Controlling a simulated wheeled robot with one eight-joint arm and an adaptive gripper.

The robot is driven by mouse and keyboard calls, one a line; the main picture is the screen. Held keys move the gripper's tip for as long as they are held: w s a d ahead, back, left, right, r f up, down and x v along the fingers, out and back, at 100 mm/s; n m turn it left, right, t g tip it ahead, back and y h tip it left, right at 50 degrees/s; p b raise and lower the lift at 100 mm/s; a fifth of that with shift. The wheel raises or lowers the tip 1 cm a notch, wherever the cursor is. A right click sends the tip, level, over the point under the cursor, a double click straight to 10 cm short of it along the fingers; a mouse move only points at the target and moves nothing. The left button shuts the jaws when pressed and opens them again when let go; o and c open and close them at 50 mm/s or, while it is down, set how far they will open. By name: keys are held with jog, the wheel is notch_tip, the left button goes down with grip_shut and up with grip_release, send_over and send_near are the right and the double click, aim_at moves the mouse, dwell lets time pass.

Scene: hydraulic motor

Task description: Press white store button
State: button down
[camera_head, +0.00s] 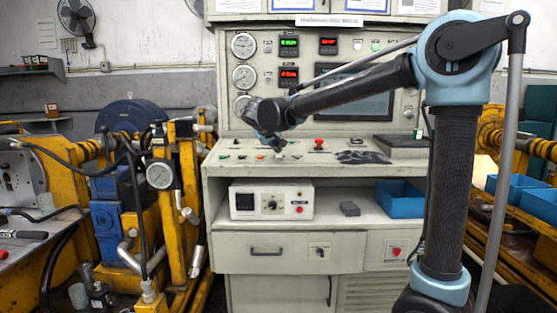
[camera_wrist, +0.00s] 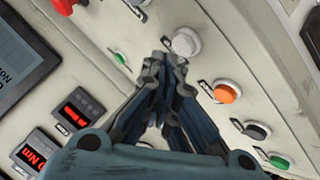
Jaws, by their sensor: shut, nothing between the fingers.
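A round white button (camera_wrist: 186,42) in a pale ring sits on the sloping console panel, with a small unreadable label beside it. My gripper (camera_wrist: 166,68) is shut and empty. In the wrist view its fingertips appear just below and left of the white button; I cannot tell whether they touch it. In the head view my gripper (camera_head: 278,148) is low over the left part of the console's button panel (camera_head: 225,163). I cannot pick out the white button for sure there.
A red mushroom button (camera_head: 319,144) stands to the right on the console. A white control box (camera_head: 271,199) and a blue bin (camera_head: 401,199) sit on the shelf below.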

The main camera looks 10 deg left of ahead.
jog(key=shift+f, duration=0.1)
jog(key=shift+f, duration=0.25)
jog(key=shift+w+f, duration=0.1)
jog(key=shift+f, duration=0.3)
dwell(0.8)
jog(key=shift+r, duration=0.8)
jog(key=shift+s+d+r, duration=0.1)
jog(key=shift+s+r, duration=0.15)
jog(key=shift+r, duration=1)
jog(key=shift+s+r, duration=0.25)
jog(key=shift+r, duration=1)
